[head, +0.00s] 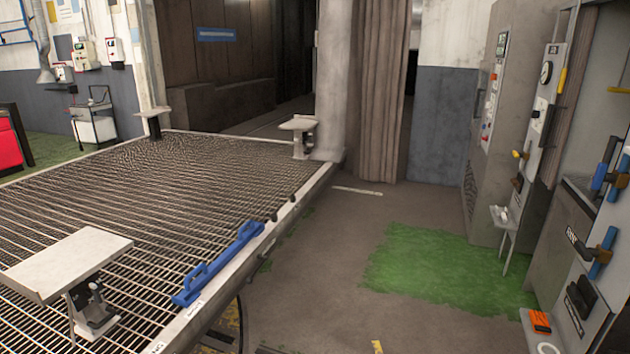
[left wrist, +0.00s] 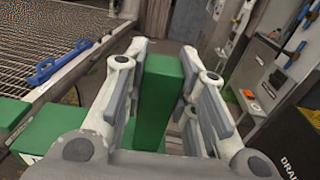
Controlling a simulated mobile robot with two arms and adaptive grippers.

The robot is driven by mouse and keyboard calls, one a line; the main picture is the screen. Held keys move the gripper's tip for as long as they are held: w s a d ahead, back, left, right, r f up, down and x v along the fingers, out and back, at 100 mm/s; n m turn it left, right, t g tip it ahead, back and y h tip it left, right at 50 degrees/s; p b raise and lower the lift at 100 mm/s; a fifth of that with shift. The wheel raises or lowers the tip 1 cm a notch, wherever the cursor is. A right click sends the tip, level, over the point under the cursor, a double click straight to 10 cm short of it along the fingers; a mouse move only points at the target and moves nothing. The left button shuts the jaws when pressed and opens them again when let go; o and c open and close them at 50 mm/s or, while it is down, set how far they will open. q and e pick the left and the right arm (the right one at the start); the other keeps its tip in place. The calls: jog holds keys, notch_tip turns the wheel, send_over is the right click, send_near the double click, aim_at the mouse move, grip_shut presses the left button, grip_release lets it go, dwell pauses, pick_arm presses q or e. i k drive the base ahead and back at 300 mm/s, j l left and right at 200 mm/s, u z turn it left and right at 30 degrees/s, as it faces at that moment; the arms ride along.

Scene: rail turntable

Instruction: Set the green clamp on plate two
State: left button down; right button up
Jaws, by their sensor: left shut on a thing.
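My left gripper (left wrist: 163,92) is in the left wrist view, with its fingers on both sides of an upright green bar of the green clamp (left wrist: 158,105). Flat green pieces (left wrist: 50,132) show at the lower left, behind the gripper; I cannot tell if they belong to the clamp. In the head view, one pale plate on a stand (head: 65,262) is at the front left of the grating, and a smaller one (head: 297,123) is at its far corner. No readable label shows which is plate two. Neither gripper shows in the head view.
The metal grating (head: 150,185) is mostly clear. A pillar (head: 332,80) stands at its far corner. Panels with handles (head: 590,200) line the right; floor lies between.

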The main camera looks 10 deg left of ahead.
aim_at(77, 261)
jog(key=i+u, duration=0.4)
jog(key=i, duration=0.2)
jog(key=i+l+u, duration=0.1)
jog(key=i+u, duration=0.35)
jog(key=i, duration=0.15)
jog(key=i+j+u, duration=0.15)
jog(key=i+u, duration=0.55)
jog(key=i, duration=0.2)
jog(key=i+l+u, duration=0.15)
jog(key=i+u, duration=0.2)
jog(key=i, duration=0.15)
jog(key=i+j, duration=0.1)
jog(key=i, duration=0.45)
